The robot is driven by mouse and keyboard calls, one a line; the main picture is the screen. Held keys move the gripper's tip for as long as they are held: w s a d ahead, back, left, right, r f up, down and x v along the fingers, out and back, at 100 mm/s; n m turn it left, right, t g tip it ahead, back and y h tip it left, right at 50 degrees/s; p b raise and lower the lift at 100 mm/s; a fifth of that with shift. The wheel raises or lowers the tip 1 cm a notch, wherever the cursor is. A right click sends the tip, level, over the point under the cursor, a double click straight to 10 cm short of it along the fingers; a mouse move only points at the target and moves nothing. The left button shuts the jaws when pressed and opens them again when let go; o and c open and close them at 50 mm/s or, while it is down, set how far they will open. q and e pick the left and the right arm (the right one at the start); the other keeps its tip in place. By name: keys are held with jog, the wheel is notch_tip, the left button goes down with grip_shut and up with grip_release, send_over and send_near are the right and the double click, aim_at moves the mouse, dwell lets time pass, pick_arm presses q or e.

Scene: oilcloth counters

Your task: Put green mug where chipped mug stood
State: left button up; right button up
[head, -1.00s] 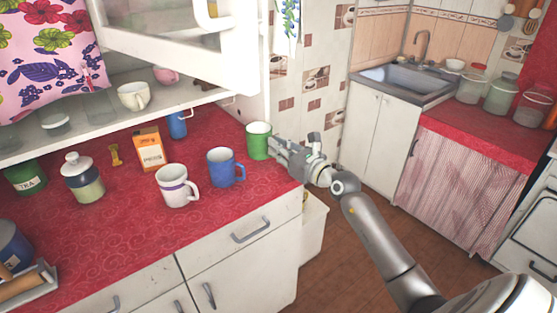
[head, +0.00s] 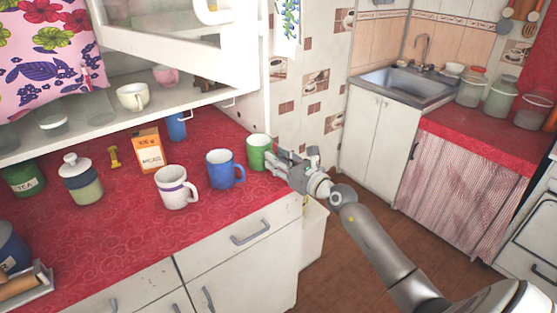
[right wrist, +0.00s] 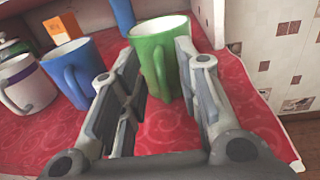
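The green mug (head: 257,152) is upright at the right end of the red counter, close to the wall and right of the blue mug (head: 221,169). In the right wrist view the green mug (right wrist: 151,48) sits between the fingers of my right gripper (right wrist: 160,70), its handle facing the camera. The fingers lie along its sides with no clear gap. I cannot tell whether its base touches the counter. My right gripper also shows in the head view (head: 274,161). A white mug with a purple band (head: 176,188) stands left of the blue mug. No chip is visible on any mug. My left gripper is out of view.
An orange box (head: 149,150), a blue cup (head: 177,126) and a lidded jar (head: 82,180) stand farther back and left. A cream cup (head: 132,97) is on the cabinet shelf, under an open door. The counter's front middle is clear.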

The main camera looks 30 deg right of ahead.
jog(key=shift+r, duration=0.15)
jog(key=shift+s, duration=0.25)
jog(key=s+d+b, duration=0.1)
jog(key=s+d, duration=0.1)
jog(key=s, duration=0.9)
jog(key=shift+s, duration=0.2)
